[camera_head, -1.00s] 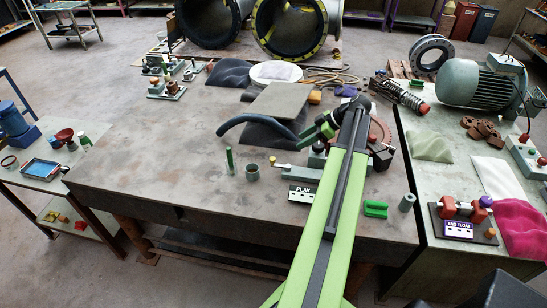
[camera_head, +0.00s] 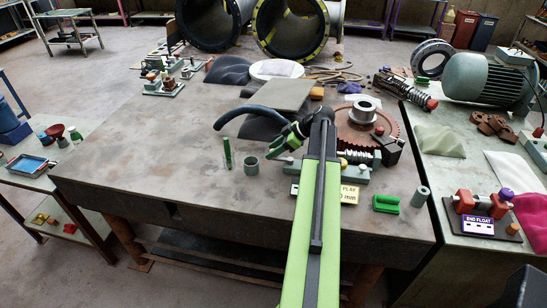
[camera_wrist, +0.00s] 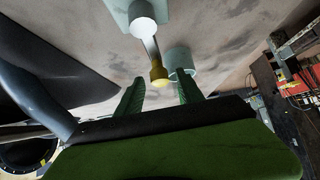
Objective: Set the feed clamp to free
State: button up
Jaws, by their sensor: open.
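In the head view my gripper (camera_head: 276,151) is over the bench left of the worm-gear block (camera_head: 360,178). My arm and gripper hide most of the lever there.
The bench's left front (camera_head: 150,185) is clear.

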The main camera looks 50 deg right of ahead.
jog(key=shift+w+a+f, duration=0.15)
jog(key=shift+w, duration=0.05)
jog(key=c, duration=0.9)
grip_shut()
jog(key=shift+d, duration=0.2)
dwell(0.3)
